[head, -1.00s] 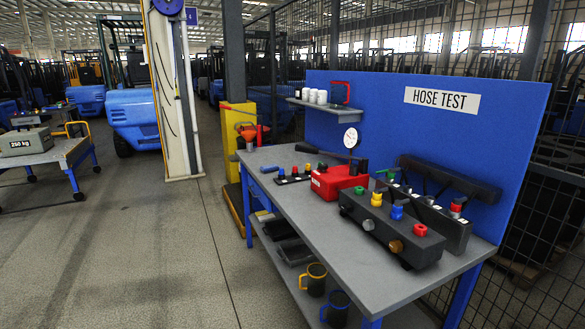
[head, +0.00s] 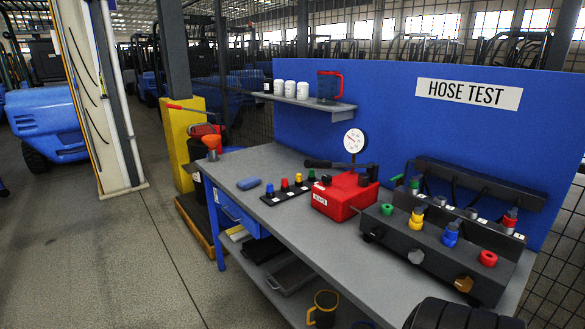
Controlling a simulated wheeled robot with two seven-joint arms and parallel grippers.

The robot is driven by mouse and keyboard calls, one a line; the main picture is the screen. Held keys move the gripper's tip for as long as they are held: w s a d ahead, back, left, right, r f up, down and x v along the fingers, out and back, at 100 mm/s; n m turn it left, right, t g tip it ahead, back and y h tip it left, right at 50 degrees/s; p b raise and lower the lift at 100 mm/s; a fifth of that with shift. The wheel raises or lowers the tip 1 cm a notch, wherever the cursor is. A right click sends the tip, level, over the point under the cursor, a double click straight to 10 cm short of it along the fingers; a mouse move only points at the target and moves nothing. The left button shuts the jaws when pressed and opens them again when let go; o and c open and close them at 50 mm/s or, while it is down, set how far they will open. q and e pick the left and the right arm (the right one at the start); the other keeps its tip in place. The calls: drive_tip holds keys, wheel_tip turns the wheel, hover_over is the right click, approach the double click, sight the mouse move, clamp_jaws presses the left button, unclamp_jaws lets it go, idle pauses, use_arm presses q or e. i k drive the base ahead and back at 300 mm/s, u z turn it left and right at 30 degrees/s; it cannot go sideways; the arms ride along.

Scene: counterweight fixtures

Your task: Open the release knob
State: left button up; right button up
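The red hand pump (head: 343,196) stands on the grey bench, with a white label (head: 320,200) on its front, too small to read. A black lever (head: 330,164) lies across its top and a round white dial gauge (head: 354,140) stands behind it. A small dark knob (head: 326,179) shows on the pump's left top; I cannot tell for sure that it is the release knob, or how it is turned. A black ridged part of my own arm enters at the bottom right. Neither gripper's fingers show.
A dark manifold block (head: 430,250) with coloured fittings stands right of the pump. The bench (head: 300,228) is clear in front of the pump. The blue HOSE TEST panel (head: 400,110) rises behind.

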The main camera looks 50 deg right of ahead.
sight(327, 179)
drive_tip(key=i, duration=1.45)
drive_tip(key=z, duration=4.4)
drive_tip(key=k, duration=0.65)
drive_tip(key=u, duration=0.4)
